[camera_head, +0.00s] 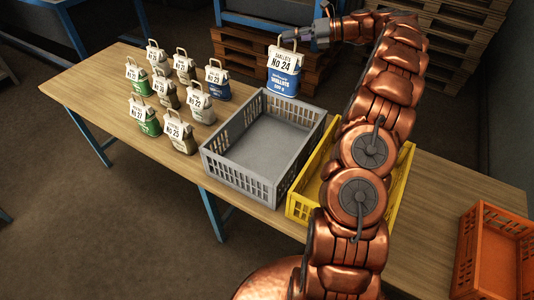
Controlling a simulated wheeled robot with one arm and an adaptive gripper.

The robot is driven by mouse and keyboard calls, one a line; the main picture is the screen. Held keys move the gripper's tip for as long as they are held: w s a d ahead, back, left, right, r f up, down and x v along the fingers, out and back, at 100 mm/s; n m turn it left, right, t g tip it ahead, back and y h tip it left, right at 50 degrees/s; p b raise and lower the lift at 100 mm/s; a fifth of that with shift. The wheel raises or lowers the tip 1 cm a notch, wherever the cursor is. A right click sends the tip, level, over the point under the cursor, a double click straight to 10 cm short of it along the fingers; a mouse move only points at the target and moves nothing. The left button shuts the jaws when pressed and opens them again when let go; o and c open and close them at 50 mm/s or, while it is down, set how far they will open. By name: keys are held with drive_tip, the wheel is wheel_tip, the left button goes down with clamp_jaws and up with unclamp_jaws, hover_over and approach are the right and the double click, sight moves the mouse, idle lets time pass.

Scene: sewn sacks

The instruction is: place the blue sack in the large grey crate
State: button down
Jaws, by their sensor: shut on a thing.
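A blue and white sack labelled No 24 (284,80) hangs upright from my gripper (298,38), which is shut on its top handle. The sack appears at the far right corner of the large grey crate (236,182), its lower edge close to the crate's far rim in the picture. I cannot tell its exact height or whether it is over the opening. The grey crate is empty on the wooden table. A second blue and white sack (217,84) stands among the other sacks left of the crate.
Several white, green and brown sacks (178,130) stand on the table (125,115) left of the grey crate. A yellow crate (299,207) is right of it, partly hidden by my arm. An orange crate (497,255) is at lower right. Pallets (245,45) stand behind.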

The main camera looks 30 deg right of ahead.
sight(288, 71)
wheel_tip(288, 71, down, 12)
drive_tip(key=b, duration=0.7)
drive_tip(key=shift+b, duration=0.4)
drive_tip(key=b, duration=0.2)
drive_tip(key=shift+w+f+b, duration=0.1)
drive_tip(key=shift+f+b, duration=0.2)
drive_tip(key=shift+b, duration=0.05)
drive_tip(key=b, duration=0.4)
drive_tip(key=shift+r, duration=0.2)
wheel_tip(288, 71, down, 10)
drive_tip(key=shift+r, duration=0.15)
drive_tip(key=c, duration=1.3)
unclamp_jaws()
drive_tip(key=shift+f, duration=0.2)
drive_tip(key=shift+r, duration=0.1)
drive_tip(key=v, duration=1.2)
drive_tip(key=shift+a+r+b, duration=0.1)
drive_tip(key=shift+r+b, duration=0.25)
